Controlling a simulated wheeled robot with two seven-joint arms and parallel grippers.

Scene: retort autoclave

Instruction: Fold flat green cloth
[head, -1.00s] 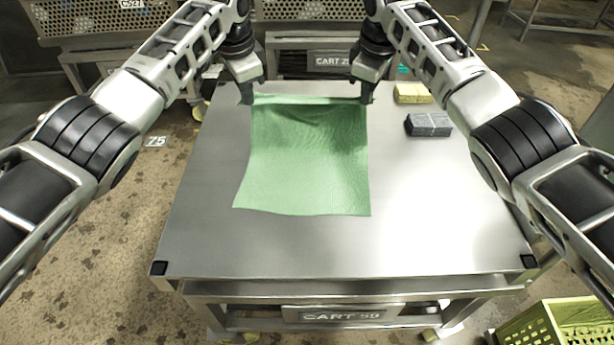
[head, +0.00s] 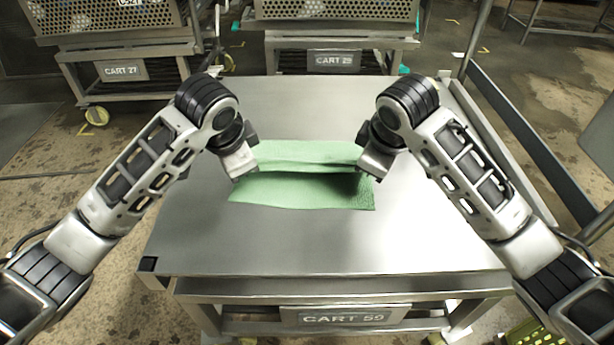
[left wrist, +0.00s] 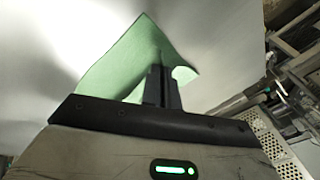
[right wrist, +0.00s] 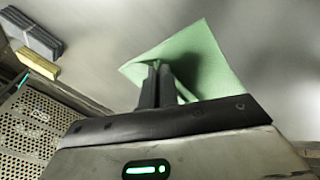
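The green cloth (head: 300,193) is on the metal cart top in the head view. Its near part lies flat, and its far part is raised and bent over toward me, with shadow beneath. My left gripper (head: 243,178) is at the cloth's left side; in the left wrist view its fingers (left wrist: 161,88) are closed together on the cloth (left wrist: 120,65). My right gripper (head: 370,174) is at the right side; in the right wrist view its fingers (right wrist: 156,85) are closed on the cloth (right wrist: 205,60). The layers under the raised part are partly hidden.
The cart top (head: 300,245) is clear in front of the cloth. A grey stack (right wrist: 30,35) and a yellow stack (right wrist: 38,62) show in the right wrist view; my right arm hides them in the head view. Perforated baskets on carts (head: 335,35) stand behind.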

